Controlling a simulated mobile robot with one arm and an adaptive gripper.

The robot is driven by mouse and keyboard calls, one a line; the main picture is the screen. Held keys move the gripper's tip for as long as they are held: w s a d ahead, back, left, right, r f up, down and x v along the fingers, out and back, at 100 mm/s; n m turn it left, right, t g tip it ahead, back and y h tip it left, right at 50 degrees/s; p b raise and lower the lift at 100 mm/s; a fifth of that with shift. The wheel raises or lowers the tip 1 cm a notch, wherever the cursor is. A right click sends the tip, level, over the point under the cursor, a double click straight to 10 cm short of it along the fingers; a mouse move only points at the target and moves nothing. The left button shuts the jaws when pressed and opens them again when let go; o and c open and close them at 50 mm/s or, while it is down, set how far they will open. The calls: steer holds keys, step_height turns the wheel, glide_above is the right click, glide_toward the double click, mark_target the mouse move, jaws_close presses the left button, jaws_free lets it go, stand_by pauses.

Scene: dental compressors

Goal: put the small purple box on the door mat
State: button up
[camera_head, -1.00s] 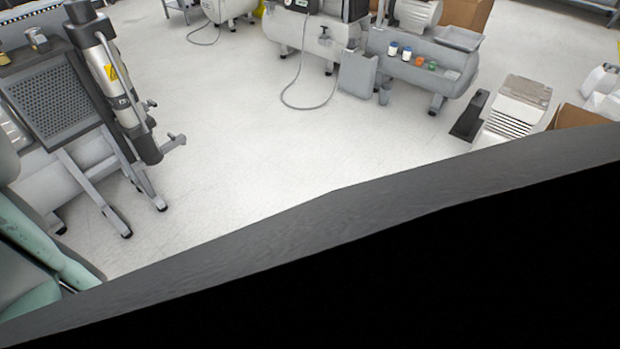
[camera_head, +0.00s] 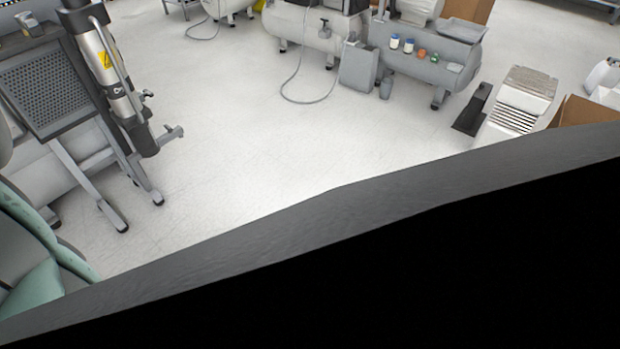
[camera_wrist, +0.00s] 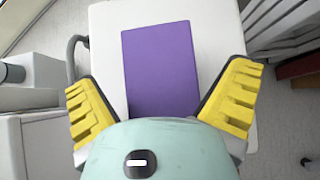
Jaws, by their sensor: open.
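The purple box (camera_wrist: 160,68) shows in the wrist view as a flat purple rectangle on a white surface (camera_wrist: 110,50). My gripper (camera_wrist: 165,88) is open, with one yellow finger on each side of the box. The near end of the box is hidden behind my gripper's pale green body. How far my gripper is above the box is hard to tell. I see no door mat in either view.
A grey tank (camera_head: 415,75) with small bottles stands at the back. A white slatted unit (camera_head: 515,110) and cardboard box (camera_head: 582,112) are at right. The middle floor (camera_head: 240,150) is clear.

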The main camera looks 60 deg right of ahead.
steer(key=c, duration=1.3)
steer(key=shift+r+p, duration=0.35)
steer(key=shift+r, duration=0.15)
steer(key=r+p, duration=0.2)
steer(key=r, duration=0.1)
steer(key=shift+d, duration=0.35)
steer(key=shift+s+d+r+p, duration=0.2)
steer(key=shift+s+d+p, duration=0.7)
steer(key=shift+d, duration=1.5)
steer(key=shift+s+d+r+p, duration=0.15)
steer(key=shift+s+d+p, duration=0.7)
steer(key=shift+d, duration=1.5)
steer(key=shift+s+d+r+p, duration=0.2)
steer(key=shift+s+d+p, duration=0.65)
steer(key=shift+d, duration=1.55)
